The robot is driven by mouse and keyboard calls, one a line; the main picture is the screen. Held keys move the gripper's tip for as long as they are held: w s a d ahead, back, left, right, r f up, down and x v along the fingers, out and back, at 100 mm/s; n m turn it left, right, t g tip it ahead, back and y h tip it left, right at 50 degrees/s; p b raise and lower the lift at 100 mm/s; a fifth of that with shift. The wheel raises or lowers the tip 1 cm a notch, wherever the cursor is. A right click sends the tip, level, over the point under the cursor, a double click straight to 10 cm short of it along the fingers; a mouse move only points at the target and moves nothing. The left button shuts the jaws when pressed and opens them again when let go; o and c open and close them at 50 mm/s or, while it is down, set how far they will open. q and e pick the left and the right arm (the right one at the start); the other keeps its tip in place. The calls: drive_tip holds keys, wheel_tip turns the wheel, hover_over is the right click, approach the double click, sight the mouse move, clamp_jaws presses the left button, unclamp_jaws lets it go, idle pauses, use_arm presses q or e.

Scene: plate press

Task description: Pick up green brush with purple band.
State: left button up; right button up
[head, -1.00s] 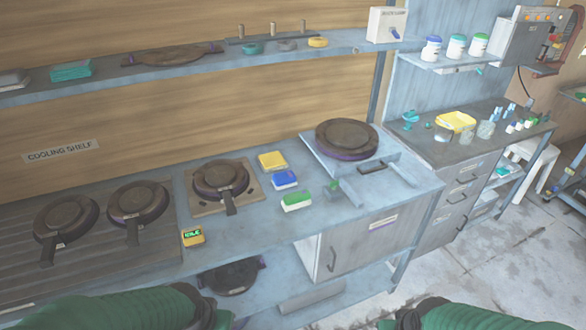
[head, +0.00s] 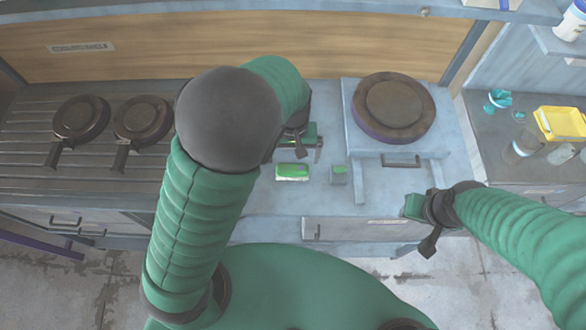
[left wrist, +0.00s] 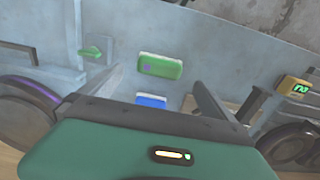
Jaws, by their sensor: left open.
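The green brush (head: 292,172) lies on the bench just in front of my left gripper. It also shows in the left wrist view (left wrist: 160,66), with a pale bristle edge and a small purple mark. My left gripper (head: 305,141) is above the bench. In the left wrist view its two fingers (left wrist: 160,84) are spread wide, with nothing held between them, and the green brush appears between and beyond the tips. My right gripper (head: 422,212) is in front of the bench, away from the brush; its jaws are unclear.
A blue brush (left wrist: 151,101) lies close beside the green one. The round plate press (head: 393,107) is at the back right. Pans (head: 81,119) sit at the left.

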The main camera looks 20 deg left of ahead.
sight(293, 167)
use_arm(q)
drive_tip(key=f, duration=0.6)
drive_tip(key=w+f, duration=0.1)
drive_tip(key=f, duration=0.2)
drive_tip(key=shift+a+f, duration=0.1)
drive_tip(key=shift+f, duration=0.4)
drive_tip(key=shift+a, duration=0.15)
drive_tip(key=c, duration=1.1)
drive_tip(key=shift+c, duration=0.2)
